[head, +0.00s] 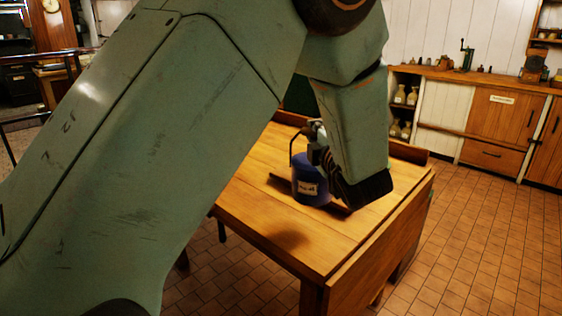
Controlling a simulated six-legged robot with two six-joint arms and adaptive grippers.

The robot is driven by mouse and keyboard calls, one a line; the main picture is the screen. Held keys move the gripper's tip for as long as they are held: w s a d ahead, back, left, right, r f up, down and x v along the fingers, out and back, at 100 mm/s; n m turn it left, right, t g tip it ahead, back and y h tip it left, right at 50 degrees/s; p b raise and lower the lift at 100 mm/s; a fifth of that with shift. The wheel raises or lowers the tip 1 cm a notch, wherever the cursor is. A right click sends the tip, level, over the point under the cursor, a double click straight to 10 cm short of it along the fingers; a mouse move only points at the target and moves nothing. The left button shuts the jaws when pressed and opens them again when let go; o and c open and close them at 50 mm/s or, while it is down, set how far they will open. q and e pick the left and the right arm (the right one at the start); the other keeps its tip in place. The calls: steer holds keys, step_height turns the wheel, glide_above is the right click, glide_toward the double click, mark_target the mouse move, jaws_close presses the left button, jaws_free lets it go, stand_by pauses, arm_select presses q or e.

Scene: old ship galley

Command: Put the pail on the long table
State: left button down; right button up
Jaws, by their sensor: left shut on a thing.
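The pail (308,190) is dark blue with a pale label and a raised handle. It shows upright over the top of the long wooden table (262,205). My left gripper (318,150) is at the pail's upper part, by its handle, and is shut on it. The wrist hides part of the pail's right side. I cannot tell for sure whether the pail's bottom touches the table. My right gripper is not in view.
A dark strip lies on the table around the pail's base. The near table top is clear, with a dark shadow on it. A wooden counter (470,78) with cupboards, jars and a grinder (467,55) stands at the back right. Tiled floor (480,240) is free at right.

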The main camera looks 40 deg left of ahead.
mark_target(315, 171)
arm_select(q)
steer(key=f, duration=0.1)
steer(key=f+b, duration=0.1)
steer(key=f, duration=0.3)
steer(key=shift+w+d, duration=0.15)
steer(key=shift+d, duration=0.25)
steer(key=shift+a+f+b, duration=0.2)
steer(key=shift+f+b, duration=0.1)
steer(key=shift+f, duration=0.2)
steer(key=shift+s+d+f+b, duration=0.15)
steer(key=shift+f+b, duration=0.25)
steer(key=shift+f, duration=1.05)
steer(key=shift+f, duration=0.1)
steer(key=c, duration=1.3)
jaws_free()
steer(key=shift+f, duration=0.15)
steer(key=shift+c, duration=0.2)
steer(key=shift+o, duration=0.3)
